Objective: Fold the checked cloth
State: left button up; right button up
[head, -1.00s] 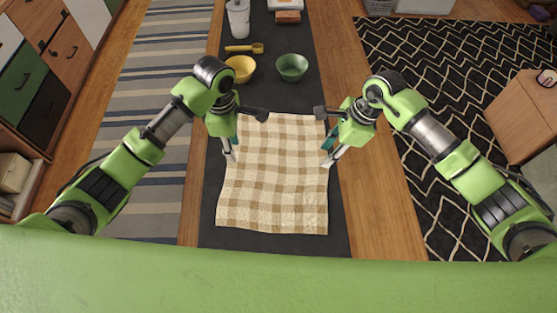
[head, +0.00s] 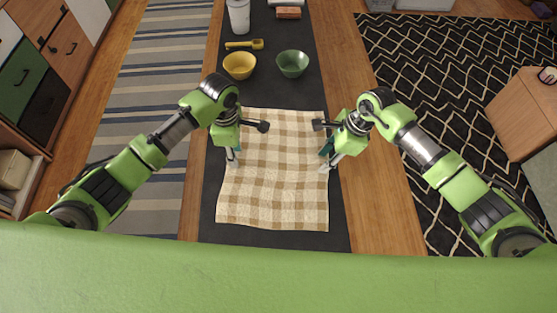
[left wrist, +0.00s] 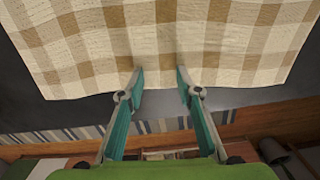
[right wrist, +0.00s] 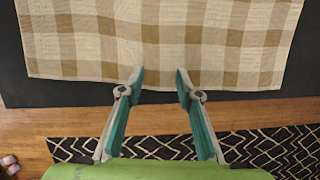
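The checked cloth (head: 275,180), cream and tan, lies spread flat and unfolded on the dark table runner. It also fills the upper part of the left wrist view (left wrist: 155,40) and the right wrist view (right wrist: 155,40). My left gripper (head: 233,160) is at the cloth's left edge, and in the left wrist view its fingers (left wrist: 158,78) are apart with nothing between them but the cloth's edge area. My right gripper (head: 328,163) is at the cloth's right edge, and in the right wrist view its fingers (right wrist: 158,76) are apart, with the tips at the edge.
A yellow bowl (head: 239,66), a green bowl (head: 292,64) and a yellow scoop (head: 245,44) stand beyond the cloth's far edge. A white container (head: 238,16) and a brown block (head: 288,13) are farther back. The dark runner (head: 275,240) is bare in front of the cloth.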

pick_arm(q)
jog(key=shift+f, duration=0.15)
pick_arm(e)
jog(key=shift+f, duration=0.1)
pick_arm(q)
jog(key=shift+c, duration=0.6)
pick_arm(e)
jog(key=shift+c, duration=0.6)
pick_arm(q)
jog(key=shift+s+f, duration=0.1)
grip_shut()
pick_arm(e)
jog(key=shift+f, duration=0.15)
grip_shut()
jog(key=shift+s, duration=0.1)
